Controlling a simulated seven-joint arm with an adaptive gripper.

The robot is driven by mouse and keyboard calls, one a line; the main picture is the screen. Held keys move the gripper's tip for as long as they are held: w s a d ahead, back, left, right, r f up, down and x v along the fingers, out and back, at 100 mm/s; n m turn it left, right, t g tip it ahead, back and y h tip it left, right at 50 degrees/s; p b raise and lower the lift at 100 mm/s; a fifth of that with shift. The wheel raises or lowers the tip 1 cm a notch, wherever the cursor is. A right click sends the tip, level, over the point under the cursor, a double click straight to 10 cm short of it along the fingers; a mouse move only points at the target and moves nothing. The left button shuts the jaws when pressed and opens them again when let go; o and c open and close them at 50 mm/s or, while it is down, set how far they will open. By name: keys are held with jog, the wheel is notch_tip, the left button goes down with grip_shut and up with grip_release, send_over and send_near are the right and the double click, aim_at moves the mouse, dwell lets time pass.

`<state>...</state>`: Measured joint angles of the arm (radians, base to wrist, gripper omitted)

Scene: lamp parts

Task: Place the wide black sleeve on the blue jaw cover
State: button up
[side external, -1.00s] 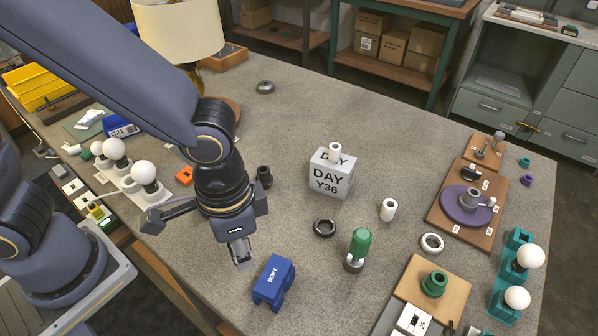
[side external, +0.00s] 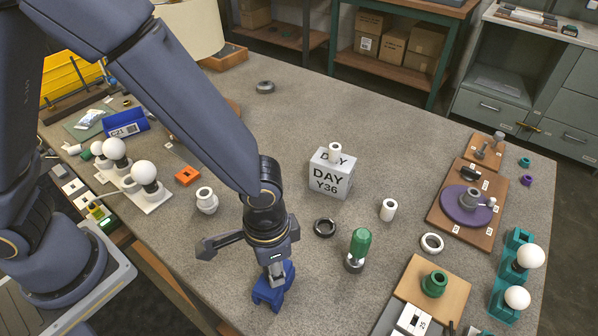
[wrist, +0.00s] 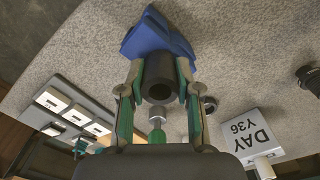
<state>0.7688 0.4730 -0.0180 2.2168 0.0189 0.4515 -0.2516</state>
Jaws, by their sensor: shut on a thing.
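The blue jaw cover (side external: 268,292) sits on the table near its front edge. It also shows at the top of the wrist view (wrist: 150,32), beyond the fingers. My gripper (side external: 276,272) is low, right at the cover in the side view. In the wrist view my gripper (wrist: 159,78) is shut on the wide black sleeve (wrist: 158,72), whose open round end faces the camera. The sleeve overlaps the blue cover in that view. I cannot tell whether it touches or rests on the cover. In the side view the fingers hide most of the sleeve.
A black ring (side external: 324,228) and a green-topped part (side external: 359,248) stand right of my gripper. The DAY Y36 block (side external: 330,174) is behind them. A white part (side external: 207,200) stands to the left. The table between the block and the back edge is mostly clear.

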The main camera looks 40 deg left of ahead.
jog(key=o, duration=1)
jog(key=shift+o, duration=0.2)
jog(key=shift+r, duration=0.25)
notch_tip(320, 180, up, 11)
jog(key=shift+f, duration=0.1)
jog(key=w+a+r+n+t+h, duration=0.1)
jog(key=w+a+r+n+t, duration=0.15)
jog(key=a+r, duration=0.85)
jog(key=s+a+r+n+t+y, duration=0.1)
jog(key=s+a+n+t, duration=0.2)
jog(key=a, duration=0.9)
jog(key=s+n, duration=0.1)
jog(key=s, duration=0.1)
jog(key=shift+s+r, duration=0.15)
jog(key=shift+s, duration=0.15)
